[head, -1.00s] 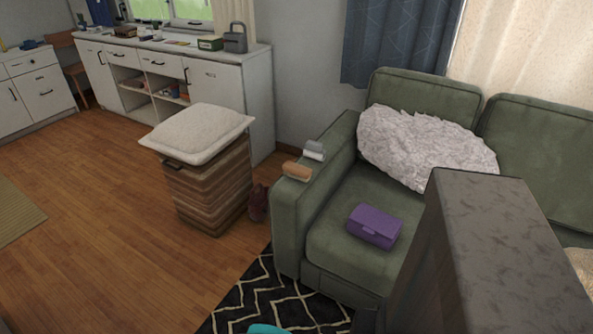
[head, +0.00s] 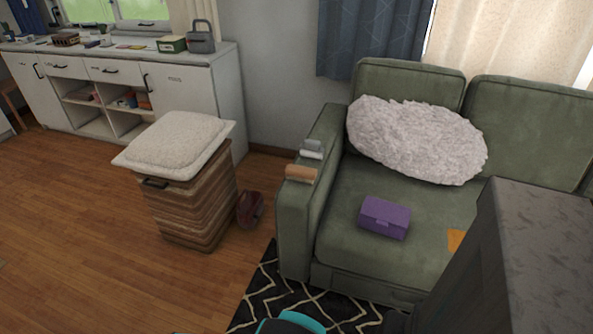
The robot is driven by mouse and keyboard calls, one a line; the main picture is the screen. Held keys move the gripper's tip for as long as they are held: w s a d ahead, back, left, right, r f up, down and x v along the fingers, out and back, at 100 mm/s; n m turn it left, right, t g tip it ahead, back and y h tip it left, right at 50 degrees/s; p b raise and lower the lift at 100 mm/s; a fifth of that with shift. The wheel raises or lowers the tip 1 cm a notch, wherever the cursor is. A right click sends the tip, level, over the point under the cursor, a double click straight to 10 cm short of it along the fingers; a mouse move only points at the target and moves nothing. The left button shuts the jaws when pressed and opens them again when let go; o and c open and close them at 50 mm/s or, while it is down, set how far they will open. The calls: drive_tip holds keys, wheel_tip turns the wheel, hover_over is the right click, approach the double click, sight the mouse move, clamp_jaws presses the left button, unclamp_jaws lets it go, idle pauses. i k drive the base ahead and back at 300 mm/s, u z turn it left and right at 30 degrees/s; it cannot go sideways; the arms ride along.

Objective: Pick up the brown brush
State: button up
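The brown brush (head: 301,174) lies on top of the green sofa's left armrest (head: 296,215), near its front end. It looks like a small brown block with a lighter lower edge. A grey and white item of similar size (head: 311,149) lies just behind it on the same armrest, with a small gap between them. My gripper does not show in the head view.
A purple box (head: 385,217) and a fluffy pillow (head: 417,140) are on the sofa. A cushioned striped hamper (head: 190,203) and a dark red item (head: 250,209) stand left of the armrest. A tall dark block (head: 537,265) hides the right foreground. Wood floor (head: 70,245) is clear at left.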

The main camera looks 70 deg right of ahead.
sight(292, 172)
drive_tip(key=z, duration=0.4)
drive_tip(key=i, duration=0.9)
drive_tip(key=z, duration=0.15)
